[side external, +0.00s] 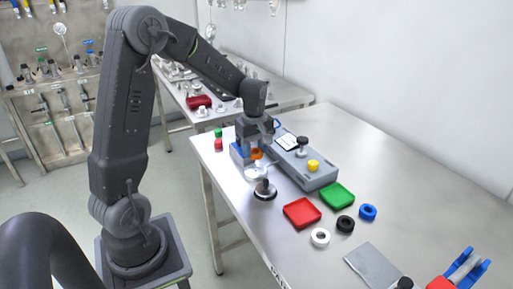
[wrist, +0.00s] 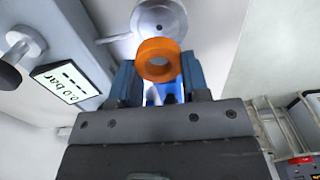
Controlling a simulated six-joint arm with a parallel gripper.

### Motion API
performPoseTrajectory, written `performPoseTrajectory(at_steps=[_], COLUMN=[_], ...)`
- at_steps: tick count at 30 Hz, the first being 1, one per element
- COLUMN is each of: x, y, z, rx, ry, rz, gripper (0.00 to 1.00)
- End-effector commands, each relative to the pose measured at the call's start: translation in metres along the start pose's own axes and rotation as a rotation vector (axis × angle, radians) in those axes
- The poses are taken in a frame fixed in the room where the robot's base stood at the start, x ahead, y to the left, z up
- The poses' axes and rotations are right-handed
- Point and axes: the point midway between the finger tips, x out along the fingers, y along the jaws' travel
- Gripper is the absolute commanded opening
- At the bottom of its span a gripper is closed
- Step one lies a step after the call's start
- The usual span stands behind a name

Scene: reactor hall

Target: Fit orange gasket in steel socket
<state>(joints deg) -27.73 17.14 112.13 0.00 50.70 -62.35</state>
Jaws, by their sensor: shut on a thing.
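The orange gasket (wrist: 158,60) is a thick ring held at the tips of my gripper (wrist: 160,78), between its two blue-grey fingers. In the side view the gasket (side external: 257,154) shows as a small orange patch at my gripper (side external: 256,151), above the table near its left edge. A round, shiny steel piece (wrist: 158,17), apparently the steel socket, lies just beyond the gasket in the wrist view, partly cut off by the frame top. In the side view a pale round piece (side external: 257,172) sits below my gripper. Whether the gasket touches it cannot be told.
A grey box (side external: 317,176) with a display, black knob and yellow cap stands close right of my gripper. A black-based knobbed piece (side external: 264,190) stands in front. Red (side external: 302,213) and green (side external: 337,195) trays and white, black and blue rings lie nearby.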

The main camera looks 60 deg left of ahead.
Motion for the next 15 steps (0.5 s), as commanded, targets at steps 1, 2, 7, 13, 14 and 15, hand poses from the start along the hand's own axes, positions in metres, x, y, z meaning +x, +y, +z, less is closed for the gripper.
performPoseTrajectory(at_steps=[1,2,7,13,14,15], x=[0.005,0.008,0.023,0.037,0.038,0.04], y=[0.0,-0.001,-0.001,0.0,0.0,0.0], z=[0.001,0.001,0.001,0.001,0.001,0.001], rx=[0.001,0.001,0.001,0.001,0.001,0.001], ry=[-0.001,-0.002,-0.002,-0.001,-0.001,-0.001], rz=[-0.002,-0.003,-0.003,-0.001,-0.002,-0.002], gripper=[0.2,0.2,0.2,0.2,0.2,0.2])
